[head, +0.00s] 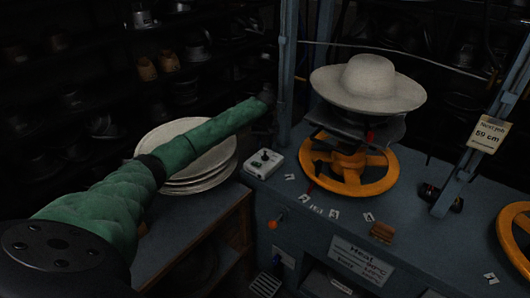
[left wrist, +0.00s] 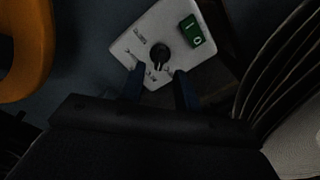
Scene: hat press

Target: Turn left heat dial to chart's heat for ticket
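The white control box (head: 263,163) stands on the bench, left of the press. In the left wrist view its black heat dial (left wrist: 161,55) sits between small printed marks, beside a green rocker switch (left wrist: 190,30). My left gripper (left wrist: 160,82) is open, its two dark fingers apart over the box's near edge, with the dial beyond the tips; contact cannot be told. The heat chart (head: 360,260) is a pale plate on the bench front, partly legible. The ticket (head: 487,133) hangs on the right post and reads "Next job 59 cm". My right gripper is not in view.
An orange handwheel (head: 346,174) lies beneath a grey felt hat (head: 368,87) on the press. A stack of pale discs (head: 188,153) stands left of the box. Small white tags lie on the bench, near a brown block (head: 382,231). Dark shelves fill the back.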

